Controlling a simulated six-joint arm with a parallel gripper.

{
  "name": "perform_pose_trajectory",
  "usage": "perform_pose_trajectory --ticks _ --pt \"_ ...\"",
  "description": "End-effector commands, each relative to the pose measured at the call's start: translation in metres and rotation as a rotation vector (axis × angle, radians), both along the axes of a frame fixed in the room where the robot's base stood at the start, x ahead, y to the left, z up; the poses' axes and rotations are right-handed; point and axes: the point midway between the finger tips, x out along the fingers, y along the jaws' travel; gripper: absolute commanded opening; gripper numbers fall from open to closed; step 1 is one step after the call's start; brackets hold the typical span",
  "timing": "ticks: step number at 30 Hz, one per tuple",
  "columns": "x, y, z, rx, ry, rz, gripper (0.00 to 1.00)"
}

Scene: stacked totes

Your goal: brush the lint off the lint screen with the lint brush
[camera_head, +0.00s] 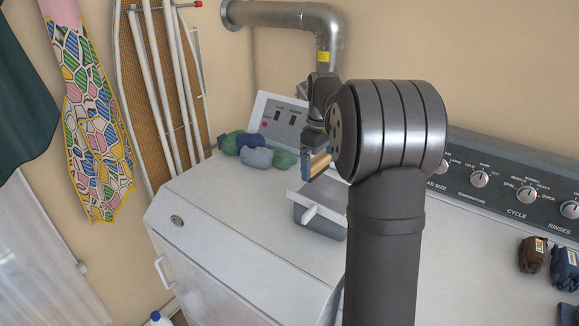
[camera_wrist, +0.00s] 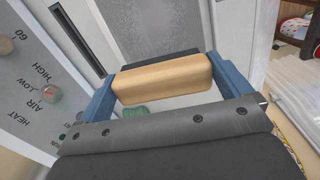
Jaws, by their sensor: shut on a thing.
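My gripper (camera_head: 313,163) is shut on the wooden handle of the lint brush (camera_head: 320,163). In the wrist view the blue fingers of my gripper (camera_wrist: 164,82) clasp the ends of the tan handle of the lint brush (camera_wrist: 165,80), with a dark strip beyond it. The lint screen (camera_wrist: 160,28) shows there as a speckled grey panel in a pale frame, beyond the brush. In the head view the lint screen (camera_head: 325,192) lies flat below and beside the brush, its white handle toward the front. Whether the brush touches it, I cannot tell. My arm hides its right side.
A grey-blue box (camera_head: 322,229) stands under the screen on the white machine top (camera_head: 230,205). Rolled green and blue cloths (camera_head: 257,153) lie before a sloping control panel (camera_head: 283,122). Dark rolled cloths (camera_head: 532,254) lie at right. The front left top is clear.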

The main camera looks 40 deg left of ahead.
Motion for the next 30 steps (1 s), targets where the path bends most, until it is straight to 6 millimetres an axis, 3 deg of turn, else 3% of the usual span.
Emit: perform_pose_trajectory --ticks 3,6,10,16,30 --pt "0.008 -0.047 0.017 0.002 -0.003 -0.007 0.77" --pt "0.011 -0.078 0.027 0.001 -0.001 -0.005 0.77" --pt "0.011 -0.103 0.034 0.0 0.0 -0.003 0.77" --pt "0.011 -0.113 0.031 0.0 0.001 0.001 0.77" --pt "0.01 -0.112 -0.011 -0.001 0.002 0.001 0.77"
